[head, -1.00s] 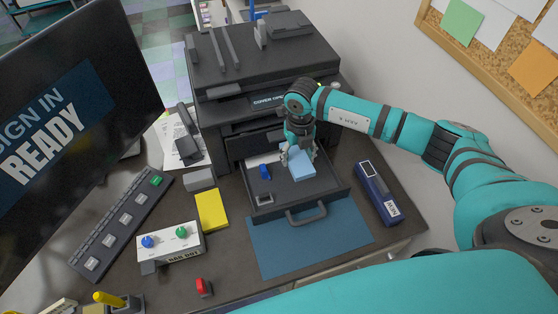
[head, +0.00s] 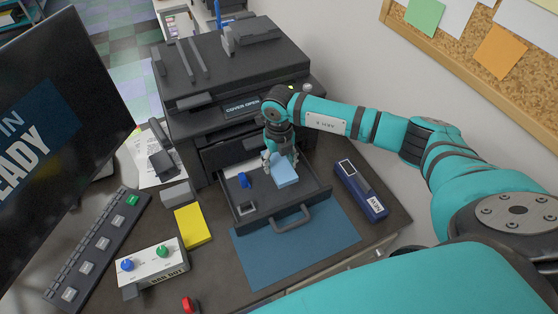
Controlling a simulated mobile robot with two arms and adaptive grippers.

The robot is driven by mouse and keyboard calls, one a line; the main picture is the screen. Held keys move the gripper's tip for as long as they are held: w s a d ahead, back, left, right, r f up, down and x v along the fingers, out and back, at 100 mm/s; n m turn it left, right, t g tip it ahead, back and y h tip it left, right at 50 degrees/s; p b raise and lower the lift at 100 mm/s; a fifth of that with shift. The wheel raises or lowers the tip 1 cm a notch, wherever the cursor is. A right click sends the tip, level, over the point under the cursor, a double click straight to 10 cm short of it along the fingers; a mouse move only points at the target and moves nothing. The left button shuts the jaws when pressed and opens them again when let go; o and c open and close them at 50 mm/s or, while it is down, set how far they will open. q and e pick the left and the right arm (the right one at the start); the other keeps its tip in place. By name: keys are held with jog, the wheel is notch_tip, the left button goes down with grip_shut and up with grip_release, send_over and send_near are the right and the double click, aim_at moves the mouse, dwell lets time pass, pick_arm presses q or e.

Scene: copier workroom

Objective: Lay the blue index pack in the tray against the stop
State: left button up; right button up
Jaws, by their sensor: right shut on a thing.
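The light blue index pack (head: 286,174) is in the pulled-out tray (head: 319,192) of the copier, in its right half towards the back. My right gripper (head: 280,160) points down into the tray and is shut on the pack at its back end. I cannot tell whether the pack rests on the tray floor. My left gripper is not in view.
The copier (head: 235,75) stands behind the tray. A blue mat (head: 265,256) lies in front of it. A dark blue boxy device (head: 360,190) is at the right, a yellow pad (head: 192,226) and a knobbed control box (head: 152,261) at the left. A monitor (head: 60,120) blocks the far left.

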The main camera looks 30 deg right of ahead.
jog(key=shift+f+b, duration=2.05)
jog(key=shift+f, duration=0.95)
jog(key=o, duration=1.6)
jog(key=shift+r, duration=0.1)
notch_tip(320, 180, up, 12)
jog(key=shift+f, duration=0.1)
